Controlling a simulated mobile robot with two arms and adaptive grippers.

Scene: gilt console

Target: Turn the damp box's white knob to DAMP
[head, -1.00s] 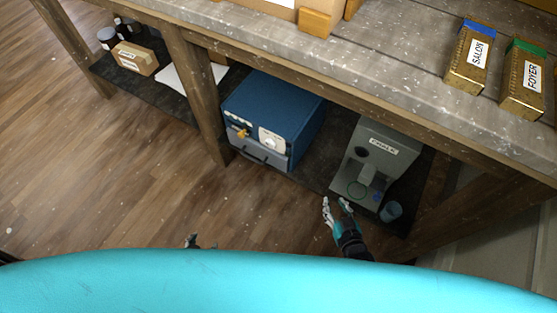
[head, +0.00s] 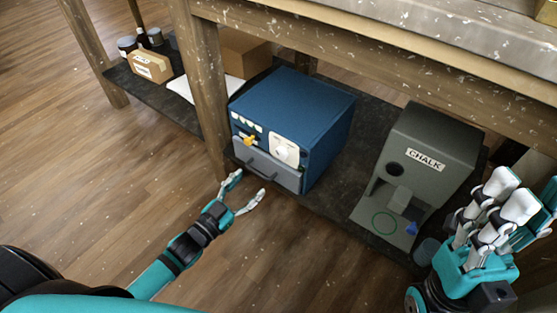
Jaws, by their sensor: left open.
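The damp box (head: 310,105) is a blue box on the dark lower shelf, its front facing me. Its white knob (head: 285,153) sits on a pale plate at the right of the front; the lettering is too small to read. A yellow part (head: 249,141) is left of the knob. A grey drawer front with a dark handle (head: 262,167) is below. My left gripper (head: 245,190) is open and empty, just in front of and below the drawer, apart from the knob. My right gripper (head: 508,200) is at the far right, in front of the chalk machine's side; its opening is unclear.
A grey chalk machine (head: 435,140) stands right of the box, with a blue part and a cup (head: 427,250) beside it. A wooden leg (head: 205,95) rises left of the box. Cartons (head: 151,66) and jars are further left. The floor in front is clear.

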